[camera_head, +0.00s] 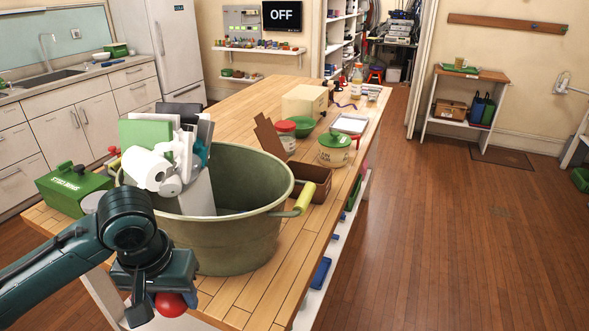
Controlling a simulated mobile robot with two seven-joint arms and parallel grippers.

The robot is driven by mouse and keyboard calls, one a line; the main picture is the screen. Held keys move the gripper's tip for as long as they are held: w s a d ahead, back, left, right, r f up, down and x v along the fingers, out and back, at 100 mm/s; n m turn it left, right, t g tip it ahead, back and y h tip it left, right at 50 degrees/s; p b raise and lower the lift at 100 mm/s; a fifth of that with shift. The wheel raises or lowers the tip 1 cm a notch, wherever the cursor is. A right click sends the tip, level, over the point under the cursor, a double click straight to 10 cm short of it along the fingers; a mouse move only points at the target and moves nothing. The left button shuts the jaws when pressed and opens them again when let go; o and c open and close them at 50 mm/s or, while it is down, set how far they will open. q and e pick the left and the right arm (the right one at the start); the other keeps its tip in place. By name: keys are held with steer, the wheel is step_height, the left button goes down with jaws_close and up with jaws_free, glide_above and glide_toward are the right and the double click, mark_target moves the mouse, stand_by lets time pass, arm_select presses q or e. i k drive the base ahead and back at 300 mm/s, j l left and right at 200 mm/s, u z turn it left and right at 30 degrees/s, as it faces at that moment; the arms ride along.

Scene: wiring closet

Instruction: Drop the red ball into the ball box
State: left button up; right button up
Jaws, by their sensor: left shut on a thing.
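The red ball (172,305) is at the bottom left in the head view, partly hidden by the gripper. My left gripper (165,298) is shut on it and holds it in front of the wooden table's (226,304) near end, close to the big olive tub. An open brown box (318,187) stands on the table behind the tub's right side, partly hidden by the tub. A brown box (450,109) also stands on the small shelf at the far right. I cannot tell which container is the ball box. My right gripper is not in view.
The olive tub (235,246) with yellow handles holds white rolls and other items. A green box (73,188) is left of it. A lidded pot (334,150), a red-lidded jar (285,135) and a cream box (304,101) stand farther back.

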mark_target(315, 202)
steer(key=i+l+u, duration=0.2)
steer(key=l, duration=0.35)
steer(key=l+z, duration=0.15)
steer(key=l, duration=1)
steer(key=i+l+z, duration=0.15)
steer(key=i+l, duration=0.2)
steer(key=i+j, duration=0.45)
steer(key=i, duration=0.15)
steer(key=j+u, duration=0.05)
